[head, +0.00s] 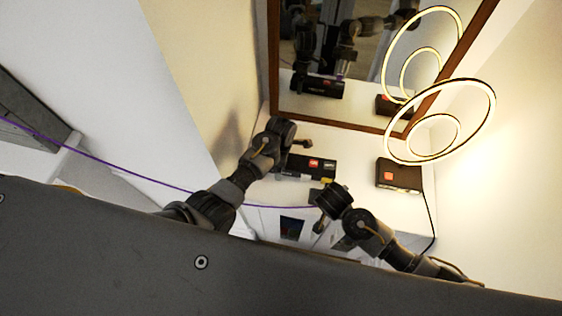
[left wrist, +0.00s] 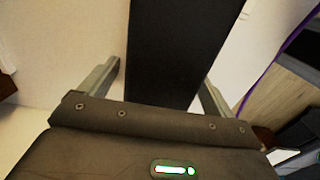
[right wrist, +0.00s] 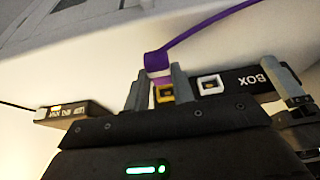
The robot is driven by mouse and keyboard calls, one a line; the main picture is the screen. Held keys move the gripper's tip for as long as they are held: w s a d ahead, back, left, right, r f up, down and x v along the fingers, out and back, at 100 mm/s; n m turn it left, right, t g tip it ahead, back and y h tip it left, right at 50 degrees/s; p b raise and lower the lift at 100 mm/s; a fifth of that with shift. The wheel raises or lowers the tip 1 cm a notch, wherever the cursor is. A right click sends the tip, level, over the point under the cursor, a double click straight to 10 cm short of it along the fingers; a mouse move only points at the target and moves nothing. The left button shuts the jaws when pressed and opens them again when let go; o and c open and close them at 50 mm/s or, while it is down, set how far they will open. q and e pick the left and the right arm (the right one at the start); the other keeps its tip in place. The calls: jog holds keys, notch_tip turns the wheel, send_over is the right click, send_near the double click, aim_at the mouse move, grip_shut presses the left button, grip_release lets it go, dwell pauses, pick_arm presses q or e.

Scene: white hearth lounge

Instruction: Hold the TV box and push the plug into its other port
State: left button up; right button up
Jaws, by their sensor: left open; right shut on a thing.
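The black TV box (head: 290,163) stands on the white top below the mirror, with red and white labels. In the right wrist view the TV box (right wrist: 240,80) shows "BOX" lettering, a yellow-framed port (right wrist: 167,94) and a white-framed port (right wrist: 210,84). My left gripper (head: 304,144) is open; its fingers (left wrist: 155,85) stand either side of the box's black body, with gaps visible. My right gripper (head: 318,208) is shut on the purple plug (right wrist: 156,63), close to the yellow-framed port. I cannot tell whether the plug touches or enters it.
A second black box (head: 398,175) with a red label stands to the right, with a black cord. The purple cable (head: 120,168) runs in from the left. A glowing ring lamp (head: 440,120) and a framed mirror (head: 350,125) are behind.

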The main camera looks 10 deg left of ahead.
pick_arm(q)
jog(key=shift+f, duration=0.1)
jog(key=c, duration=1.4)
dwell(0.4)
pick_arm(e)
jog(key=shift+w, duration=1.1)
jog(key=shift+w, duration=0.9)
dwell(0.9)
jog(key=o, duration=1)
jog(key=shift+o, duration=0.2)
jog(key=shift+r, duration=0.15)
